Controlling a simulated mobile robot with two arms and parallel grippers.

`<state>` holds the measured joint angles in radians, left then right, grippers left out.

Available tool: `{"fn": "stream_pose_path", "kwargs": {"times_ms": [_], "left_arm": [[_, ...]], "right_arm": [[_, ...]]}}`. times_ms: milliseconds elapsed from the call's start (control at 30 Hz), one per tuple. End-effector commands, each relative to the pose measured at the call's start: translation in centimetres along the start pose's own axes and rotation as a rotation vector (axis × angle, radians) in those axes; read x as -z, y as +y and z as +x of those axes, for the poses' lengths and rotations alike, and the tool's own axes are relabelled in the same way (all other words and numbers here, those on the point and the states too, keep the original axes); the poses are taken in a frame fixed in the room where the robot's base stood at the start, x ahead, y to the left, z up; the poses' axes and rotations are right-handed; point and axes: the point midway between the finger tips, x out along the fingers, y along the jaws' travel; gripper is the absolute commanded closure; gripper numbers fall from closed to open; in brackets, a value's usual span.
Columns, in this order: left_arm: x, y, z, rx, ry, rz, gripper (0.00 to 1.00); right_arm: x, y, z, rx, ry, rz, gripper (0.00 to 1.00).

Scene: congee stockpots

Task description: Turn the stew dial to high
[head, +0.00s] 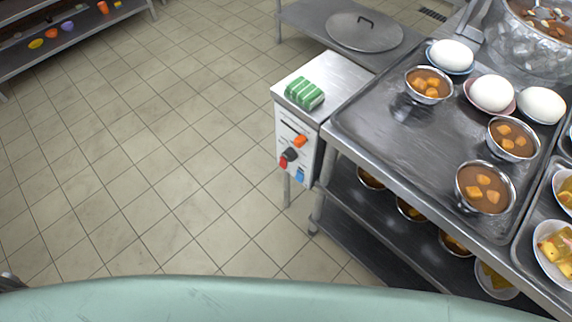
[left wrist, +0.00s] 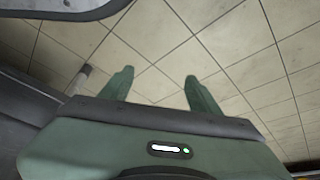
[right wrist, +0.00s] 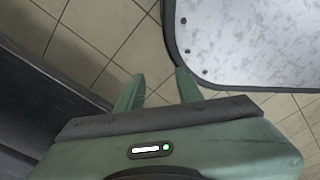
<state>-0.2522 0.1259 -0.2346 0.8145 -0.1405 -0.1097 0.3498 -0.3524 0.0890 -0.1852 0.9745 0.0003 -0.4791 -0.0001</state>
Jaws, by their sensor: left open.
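A white control panel (head: 295,150) faces the aisle on the end of the steel counter in the head view. It carries an orange knob (head: 300,141), a black knob (head: 290,154), a red part (head: 283,162) and a blue part (head: 300,175). Labels are too small to read, so I cannot tell which is the stew dial or its setting. My left gripper (left wrist: 158,76) is open and empty over floor tiles in the left wrist view. My right gripper (right wrist: 160,76) has its fingers apart and empty in the right wrist view. Neither gripper shows in the head view.
A green-striped block (head: 304,93) lies above the panel. The counter's tray (head: 400,140) holds metal bowls of stew (head: 485,188) and white domed items (head: 491,93). A round lid (head: 364,31) lies behind. Open tiled floor (head: 150,150) is left of the panel.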

Motion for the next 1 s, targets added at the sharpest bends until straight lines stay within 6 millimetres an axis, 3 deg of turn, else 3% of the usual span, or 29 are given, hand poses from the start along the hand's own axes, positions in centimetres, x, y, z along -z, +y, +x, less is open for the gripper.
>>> {"fn": "stream_pose_path", "kwargs": {"times_ms": [33, 100, 167, 200, 300, 400, 533, 700, 833, 1000], "left_arm": [[4.5, 0.1, 2.8, -0.022, 0.118, -0.041, 0.38], [10.7, 0.9, 3.7, -0.072, 0.263, -0.107, 0.38], [15.6, 1.9, 3.7, -0.132, 0.379, -0.159, 0.38], [18.8, 2.6, 3.4, -0.18, 0.452, -0.193, 0.38], [25.8, 4.9, 1.7, -0.326, 0.612, -0.264, 0.38], [31.1, 7.5, -1.1, -0.492, 0.73, -0.315, 0.38], [35.2, 10.5, -4.9, -0.684, 0.813, -0.35, 0.38], [37.3, 12.8, -8.2, -0.828, 0.843, -0.366, 0.38], [38.2, 13.5, -8.8, -0.856, 0.846, -0.37, 0.38], [40.1, 14.7, -7.9, -0.855, 0.846, -0.373, 0.38]], "right_arm": [[2.4, 0.0, 1.4, -0.001, 0.024, 0.003, 0.64], [5.3, 0.1, 0.7, -0.003, 0.042, 0.008, 0.64], [7.6, 0.3, -0.3, -0.005, 0.058, 0.012, 0.64], [8.9, 0.3, -1.2, -0.006, 0.068, 0.014, 0.64], [11.6, 0.6, -3.9, -0.009, 0.094, 0.02, 0.64], [13.3, 0.7, -7.1, -0.012, 0.118, 0.024, 0.64], [14.1, 0.9, -11.1, -0.017, 0.141, 0.029, 0.64], [14.1, 1.1, -14.4, -0.02, 0.156, 0.031, 0.64], [14.0, 1.1, -15.5, -0.021, 0.16, 0.032, 0.64], [13.8, 1.1, -17.2, -0.022, 0.17, 0.033, 0.64]]}}
